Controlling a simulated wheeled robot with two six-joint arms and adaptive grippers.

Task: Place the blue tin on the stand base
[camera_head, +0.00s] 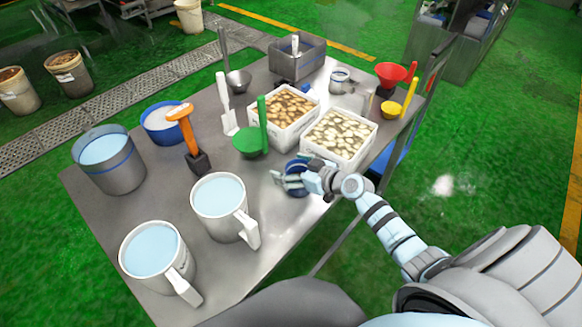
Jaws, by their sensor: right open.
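The blue tin (297,192) is a small dark blue round thing on the steel table, near its right front edge. My right gripper (285,181) comes in from the right, with its open fingers over and beside the tin and hiding part of it. I cannot tell whether the fingers touch the tin. I cannot pick out the stand base for sure; a dark block (198,162) under an orange-handled tool stands left of the tin. My left gripper is not in view.
Two white crates of food (338,160) stand just behind my right gripper. A green scoop (251,142) lies left of them. White jugs (221,208) with pale liquid stand at the front left. The table (290,225) is bare at its right front.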

